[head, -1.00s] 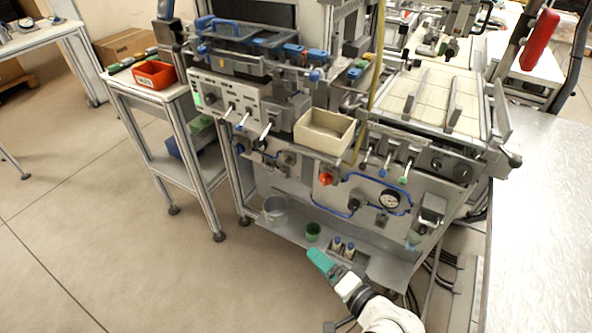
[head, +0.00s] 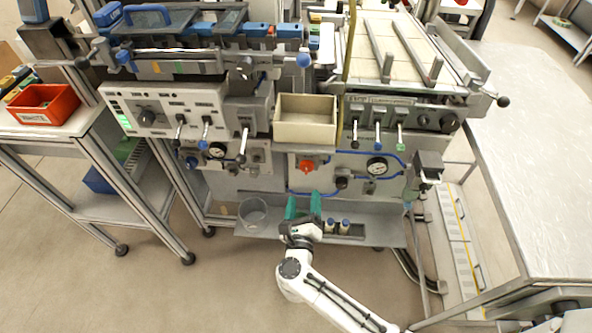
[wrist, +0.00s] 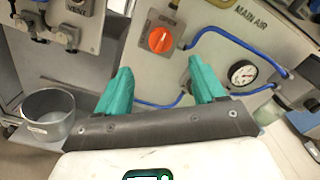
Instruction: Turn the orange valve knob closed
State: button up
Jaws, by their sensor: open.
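The orange valve knob (head: 307,166) is mounted on the machine's lower front panel, left of a pressure gauge (head: 377,166). In the wrist view the knob (wrist: 160,40) is round with a raised grip bar, on a grey square plate, with a blue hose running from the panel to its right. My gripper (head: 303,203) has green fingers and is open and empty. It is below the knob and in front of the panel, apart from it. In the wrist view my gripper's fingertips (wrist: 157,75) stand to either side below the knob.
A beige bin (head: 305,120) sits above the knob, and several small levers stick out nearby. A grey table (head: 530,150) is at right, a cart with a red box (head: 42,104) at left.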

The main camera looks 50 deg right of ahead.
aim_at(306, 171)
jog(key=x, duration=1)
jog(key=shift+r, duration=0.1)
jog(key=c, duration=1.1)
